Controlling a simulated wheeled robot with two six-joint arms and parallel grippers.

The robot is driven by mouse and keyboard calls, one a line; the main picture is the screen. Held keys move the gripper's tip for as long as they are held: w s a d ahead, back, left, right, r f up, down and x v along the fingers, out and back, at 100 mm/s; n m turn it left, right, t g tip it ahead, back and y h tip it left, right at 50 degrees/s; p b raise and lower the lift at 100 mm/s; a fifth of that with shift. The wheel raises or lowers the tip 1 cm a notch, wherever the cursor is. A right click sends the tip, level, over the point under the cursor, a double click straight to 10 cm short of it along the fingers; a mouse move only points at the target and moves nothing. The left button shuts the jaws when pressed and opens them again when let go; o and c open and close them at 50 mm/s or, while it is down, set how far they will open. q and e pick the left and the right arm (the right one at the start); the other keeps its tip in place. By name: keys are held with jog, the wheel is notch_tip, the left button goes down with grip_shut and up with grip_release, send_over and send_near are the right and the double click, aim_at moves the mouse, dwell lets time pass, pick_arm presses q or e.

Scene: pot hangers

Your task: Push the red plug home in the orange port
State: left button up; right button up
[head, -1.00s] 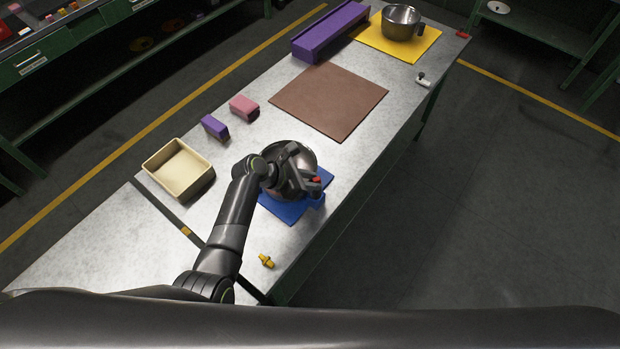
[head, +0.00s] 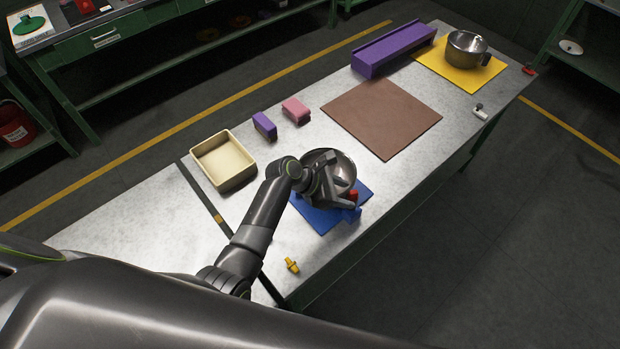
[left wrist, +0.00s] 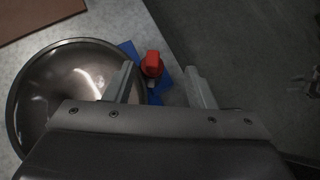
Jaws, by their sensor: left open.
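A small red piece, which may be the red plug, stands by a blue block (head: 351,214) at the right edge of the blue mat (head: 318,216) in the head view (head: 353,196). In the left wrist view the red piece (left wrist: 152,64) shows between the two fingers, with blue under it. My left gripper (head: 343,193) is open over that spot, in front of a metal bowl (head: 342,166). I cannot tell whether its fingers touch the red piece. I cannot make out an orange port. My right gripper is not in view.
The bowl (left wrist: 70,85) lies close beside the left finger. A yellow plug-like piece (head: 292,265) lies near the front edge. A cream tray (head: 240,181), purple and pink blocks, a brown mat (head: 382,118) and a yellow mat (head: 435,62) are farther off. Floor lies beyond the right edge.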

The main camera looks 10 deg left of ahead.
pick_arm(q)
jog(key=b+v, duration=0.1)
jog(key=v, duration=1.4)
jog(key=shift+r, duration=0.15)
jog(key=shift+d, duration=0.15)
